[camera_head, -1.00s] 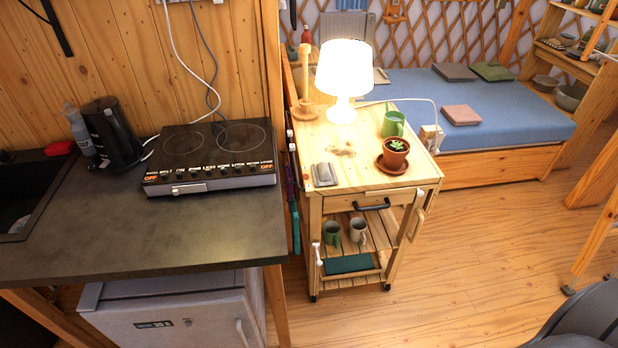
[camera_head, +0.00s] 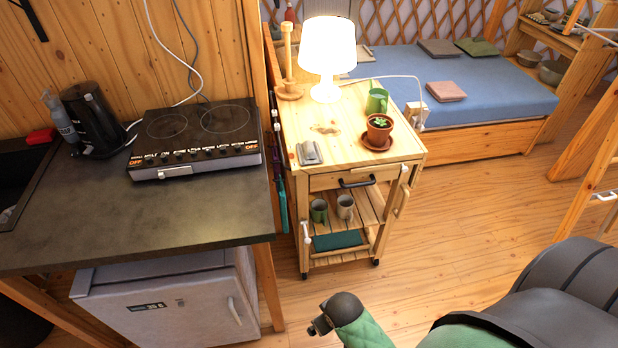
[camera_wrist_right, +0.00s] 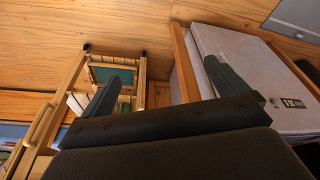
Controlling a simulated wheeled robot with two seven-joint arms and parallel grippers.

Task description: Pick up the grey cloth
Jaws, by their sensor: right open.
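A small grey folded piece (camera_head: 309,152), which looks like the grey cloth, lies at the left front of the wooden trolley top (camera_head: 345,160). A folded grey-brown cloth (camera_head: 439,47) also lies on the bed at the back. My right gripper (camera_wrist_right: 162,68) is open and empty in the right wrist view, its two fingers wide apart. That view shows the trolley's lower part on the left and the fridge on the right, but neither cloth clearly. In the head view my right arm reaches in low, in front of the trolley and well short of both cloths. My left gripper is out of view.
A lit lamp (camera_head: 328,58), a green mug (camera_head: 377,102) and a potted plant (camera_head: 379,130) stand on the trolley. The counter (camera_head: 130,220) with a hob (camera_head: 196,134) is to the left, above a fridge (camera_head: 165,305). Floor (camera_head: 460,210) right of the trolley is clear.

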